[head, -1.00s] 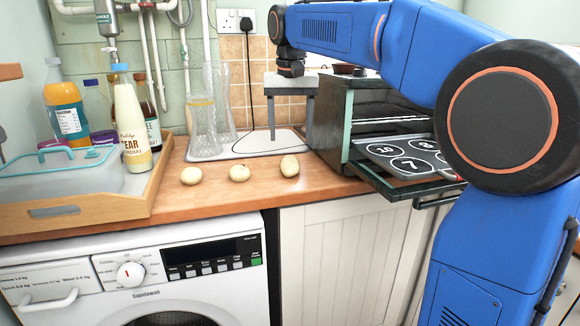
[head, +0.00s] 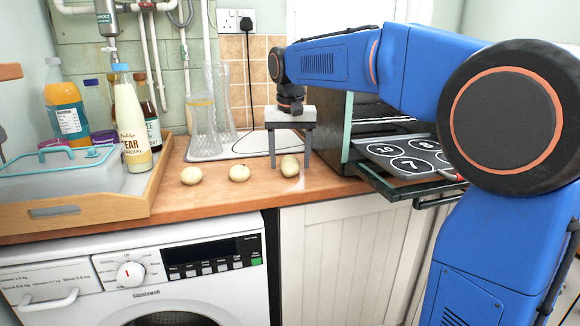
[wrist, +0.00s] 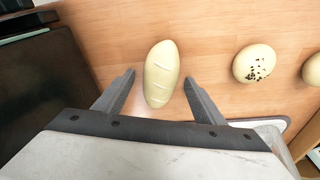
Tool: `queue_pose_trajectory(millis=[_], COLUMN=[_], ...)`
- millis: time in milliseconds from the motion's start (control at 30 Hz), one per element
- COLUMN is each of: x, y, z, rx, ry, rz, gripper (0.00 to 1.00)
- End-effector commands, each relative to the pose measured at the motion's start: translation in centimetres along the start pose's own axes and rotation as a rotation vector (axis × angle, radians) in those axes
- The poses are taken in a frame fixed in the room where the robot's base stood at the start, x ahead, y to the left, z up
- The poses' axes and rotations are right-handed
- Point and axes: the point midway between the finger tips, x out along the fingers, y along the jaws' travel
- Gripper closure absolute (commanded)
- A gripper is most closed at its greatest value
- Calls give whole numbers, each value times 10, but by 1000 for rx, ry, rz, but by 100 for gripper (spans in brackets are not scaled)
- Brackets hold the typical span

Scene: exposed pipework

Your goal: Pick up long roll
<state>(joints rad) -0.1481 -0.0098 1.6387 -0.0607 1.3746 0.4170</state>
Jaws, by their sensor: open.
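The long roll (head: 290,167) is a pale, oblong roll with slashes on top, lying on the wooden counter as the rightmost of three rolls. It also shows in the wrist view (wrist: 161,74), lengthwise between the fingers. My gripper (head: 288,163) points down over it with its fingers on either side. In the wrist view my gripper (wrist: 158,78) is open, with a gap between each finger and the roll. A round roll with dark specks (wrist: 254,63) lies to the right in the wrist view. Another round roll (head: 191,176) lies farthest left in the head view.
An oven (head: 365,130) with a pulled-out numbered tray (head: 405,157) stands right of my gripper. Tall glasses (head: 203,125) stand behind the rolls. A wooden tray (head: 90,212) with bottles and a lidded box is at left. The counter front is clear.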

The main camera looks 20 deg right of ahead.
Motion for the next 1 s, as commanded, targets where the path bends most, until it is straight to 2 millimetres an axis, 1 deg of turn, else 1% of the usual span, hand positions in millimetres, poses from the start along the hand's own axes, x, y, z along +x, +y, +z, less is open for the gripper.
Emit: queue_pose_trajectory(millis=[67,167,200,267,533,667,767,1000], x=[0,0,0,0,-1,-9,-24,-67], y=[0,0,0,0,0,0,0,0], z=[0,0,0,0,0,-2,-4,-11], rx=[0,0,0,0,0,0,0,0], ry=[0,0,0,0,0,0,2,2], rz=[0,0,0,0,0,0,-1,-1], gripper=[36,58,67,80,80,80,80,80])
